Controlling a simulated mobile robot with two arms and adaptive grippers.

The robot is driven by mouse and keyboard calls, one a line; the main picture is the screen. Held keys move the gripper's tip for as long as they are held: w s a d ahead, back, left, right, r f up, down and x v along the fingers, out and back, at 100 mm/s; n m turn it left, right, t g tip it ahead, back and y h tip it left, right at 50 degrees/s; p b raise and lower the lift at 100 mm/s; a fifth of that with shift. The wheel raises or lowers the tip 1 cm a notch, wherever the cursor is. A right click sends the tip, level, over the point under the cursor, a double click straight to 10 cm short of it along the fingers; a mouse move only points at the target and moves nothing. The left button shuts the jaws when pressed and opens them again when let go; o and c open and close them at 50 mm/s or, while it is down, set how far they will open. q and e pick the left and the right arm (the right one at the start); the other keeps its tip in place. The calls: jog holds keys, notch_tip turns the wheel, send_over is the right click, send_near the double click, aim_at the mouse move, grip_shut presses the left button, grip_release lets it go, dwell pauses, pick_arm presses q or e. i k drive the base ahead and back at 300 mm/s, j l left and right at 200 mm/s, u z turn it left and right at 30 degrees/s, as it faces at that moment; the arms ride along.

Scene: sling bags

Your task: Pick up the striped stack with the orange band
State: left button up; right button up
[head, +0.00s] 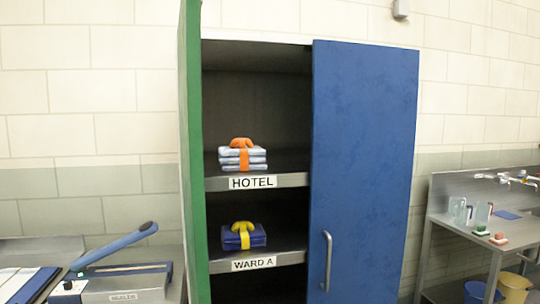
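The striped stack (257,160) is white and blue-grey, with an orange band (243,157) around it and an orange knot or handle on top. It sits upright on the upper cabinet shelf (210,184), labelled HOTEL. Neither of my grippers shows in the head view.
A dark blue stack (231,241) with a yellow band sits on the lower shelf labelled WARD A. The cabinet's green left door (192,150) stands open; its blue right door (362,160) covers the right side. A metal sink counter (447,215) stands right, a bench with a blue-handled device (117,247) left.

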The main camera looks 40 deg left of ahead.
aim_at(237, 156)
jog(key=i+l+u, duration=0.15)
jog(key=u, duration=0.25)
jog(key=i+l+u, duration=0.15)
jog(key=u, duration=0.25)
jog(key=i+l+u, duration=0.1)
jog(key=l+u, duration=0.25)
jog(key=u, duration=0.5)
jog(key=i+l, duration=0.15)
jog(key=i+u, duration=0.05)
